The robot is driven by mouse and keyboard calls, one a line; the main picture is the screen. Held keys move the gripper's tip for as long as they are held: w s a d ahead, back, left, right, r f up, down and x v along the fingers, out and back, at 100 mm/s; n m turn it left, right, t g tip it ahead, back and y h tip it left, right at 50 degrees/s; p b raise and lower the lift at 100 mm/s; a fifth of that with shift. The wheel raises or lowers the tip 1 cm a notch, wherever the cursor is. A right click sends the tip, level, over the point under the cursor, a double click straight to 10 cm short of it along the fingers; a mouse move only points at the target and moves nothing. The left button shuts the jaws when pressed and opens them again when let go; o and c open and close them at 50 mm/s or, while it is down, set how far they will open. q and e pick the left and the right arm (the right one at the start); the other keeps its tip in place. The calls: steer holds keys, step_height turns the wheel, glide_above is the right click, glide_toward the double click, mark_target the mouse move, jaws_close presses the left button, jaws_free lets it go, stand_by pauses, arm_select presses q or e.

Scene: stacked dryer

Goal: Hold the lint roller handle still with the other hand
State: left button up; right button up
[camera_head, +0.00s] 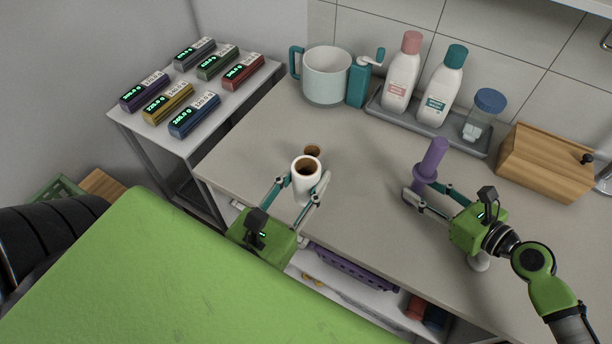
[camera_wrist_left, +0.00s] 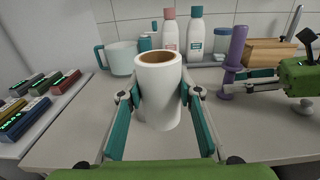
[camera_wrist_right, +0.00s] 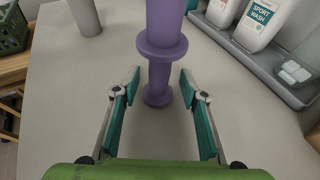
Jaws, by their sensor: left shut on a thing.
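The purple lint roller handle (camera_head: 434,154) stands upright on the counter, with a round flange partway down. It also shows in the left wrist view (camera_wrist_left: 237,48) and the right wrist view (camera_wrist_right: 164,30). My right gripper (camera_head: 420,190) is open, with one finger on each side of the handle; the right wrist view (camera_wrist_right: 158,85) shows gaps between both fingers and it. My left gripper (camera_head: 306,187) is shut on a white roll (camera_head: 303,186) with a brown core, which is upright. It fills the middle of the left wrist view (camera_wrist_left: 158,98).
A small brown-topped item (camera_head: 312,150) is mostly hidden behind the roll. Along the back are a pale mug (camera_head: 326,78), a teal grinder-like item (camera_head: 359,85), a grey tray (camera_head: 425,130) with bottles, and a wooden box (camera_head: 542,160). Counter between the grippers is clear.

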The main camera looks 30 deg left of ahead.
steer(key=shift+x, duration=0.75)
steer(key=shift+w+a+f, duration=0.15)
steer(key=shift+a, duration=0.25)
jaws_close()
